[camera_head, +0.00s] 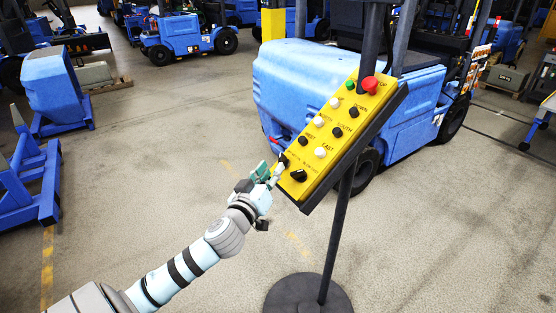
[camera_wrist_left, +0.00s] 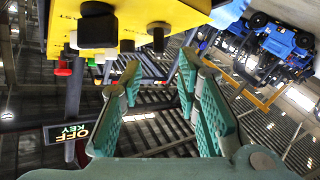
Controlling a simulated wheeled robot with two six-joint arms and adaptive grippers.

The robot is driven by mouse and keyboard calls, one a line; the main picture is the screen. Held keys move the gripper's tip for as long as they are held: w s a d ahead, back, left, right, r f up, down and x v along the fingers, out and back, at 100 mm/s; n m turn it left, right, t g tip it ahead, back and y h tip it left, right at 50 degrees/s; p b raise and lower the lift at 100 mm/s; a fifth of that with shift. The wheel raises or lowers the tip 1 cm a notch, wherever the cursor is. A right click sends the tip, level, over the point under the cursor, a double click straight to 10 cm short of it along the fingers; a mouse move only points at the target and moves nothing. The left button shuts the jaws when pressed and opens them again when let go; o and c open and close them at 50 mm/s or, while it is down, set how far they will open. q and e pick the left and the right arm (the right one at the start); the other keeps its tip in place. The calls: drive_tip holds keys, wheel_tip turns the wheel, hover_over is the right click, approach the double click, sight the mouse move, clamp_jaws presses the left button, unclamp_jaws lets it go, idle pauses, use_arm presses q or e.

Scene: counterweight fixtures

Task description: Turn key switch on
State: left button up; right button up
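The yellow control panel (camera_head: 322,150) is tilted on a dark post. Two black knobs sit at its lower end: a larger one (camera_head: 298,175) and a smaller one (camera_head: 284,161) beside the gripper. I cannot tell for sure which is the key switch. In the left wrist view the larger knob (camera_wrist_left: 97,27) and smaller knob (camera_wrist_left: 158,33) hang from the panel at the top. An upside-down dark label (camera_wrist_left: 73,132) reads "KEY OFF". My left gripper (camera_head: 269,172) is at the panel's lower left edge; its green fingers (camera_wrist_left: 160,75) are apart with nothing between them. My right gripper is out of view.
A red stop button (camera_head: 369,84) and several black, white and green buttons line the panel. The post stands on a round dark base (camera_head: 308,295). A blue forklift (camera_head: 310,85) stands close behind. The floor at front left is clear.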

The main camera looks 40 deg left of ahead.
sight(280, 159)
use_arm(q)
drive_tip(key=x, duration=0.5)
drive_tip(key=shift+w, duration=0.2)
clamp_jaws()
